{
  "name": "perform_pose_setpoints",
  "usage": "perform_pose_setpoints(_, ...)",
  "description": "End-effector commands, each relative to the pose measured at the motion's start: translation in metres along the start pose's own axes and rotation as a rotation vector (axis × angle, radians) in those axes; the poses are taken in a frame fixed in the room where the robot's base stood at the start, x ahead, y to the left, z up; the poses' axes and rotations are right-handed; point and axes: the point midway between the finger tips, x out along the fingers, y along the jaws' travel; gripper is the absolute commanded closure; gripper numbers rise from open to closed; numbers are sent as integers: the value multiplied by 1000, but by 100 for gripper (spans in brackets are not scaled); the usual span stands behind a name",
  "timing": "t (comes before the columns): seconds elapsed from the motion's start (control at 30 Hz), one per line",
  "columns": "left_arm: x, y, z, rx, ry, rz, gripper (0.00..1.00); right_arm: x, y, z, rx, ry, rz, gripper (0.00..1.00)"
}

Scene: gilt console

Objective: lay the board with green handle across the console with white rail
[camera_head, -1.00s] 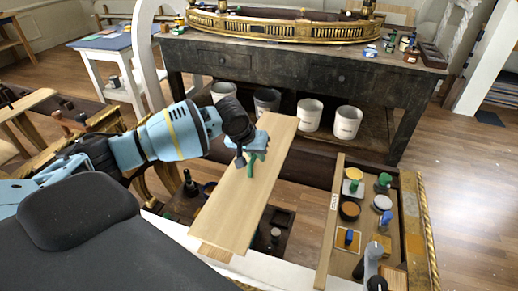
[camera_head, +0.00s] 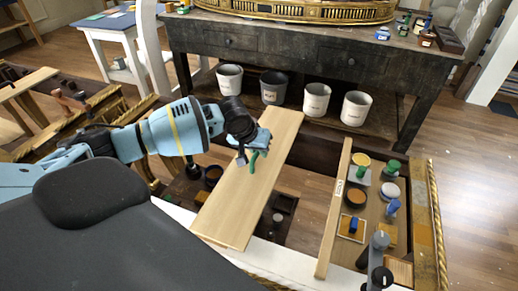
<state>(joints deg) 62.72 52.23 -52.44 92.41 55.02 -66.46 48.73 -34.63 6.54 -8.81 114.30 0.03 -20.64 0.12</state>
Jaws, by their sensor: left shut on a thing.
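The board with green handle (camera_head: 232,205) is a pale wooden plank over the left part of the console with white rail (camera_head: 295,272). Its near end is over the white rail and its far end over the dark far beam. I cannot tell whether either end touches. My left gripper (camera_head: 254,150) is shut on the board's green handle (camera_head: 253,161), near the middle of the plank. My right gripper is not in view.
A second plank (camera_head: 331,222) lies across the console to the right, beside several knobs and pots of colour (camera_head: 361,173). A dark workbench (camera_head: 270,57) with several buckets (camera_head: 355,108) below stands behind. Another gilt console stands at the left.

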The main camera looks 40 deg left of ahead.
Motion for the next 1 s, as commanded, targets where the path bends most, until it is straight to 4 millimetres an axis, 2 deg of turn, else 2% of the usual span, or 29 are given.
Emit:
perform_pose_setpoints(0.83, 2, 1, -1, 1, 5, 3, 100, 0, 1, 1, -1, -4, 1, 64)
perform_pose_setpoints(0.87, 2, 1, 0, 1, 5, 3, 85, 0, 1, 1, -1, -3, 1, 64)
perform_pose_setpoints(1.0, 2, 0, 0, 1, 4, 2, 66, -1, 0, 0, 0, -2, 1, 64)
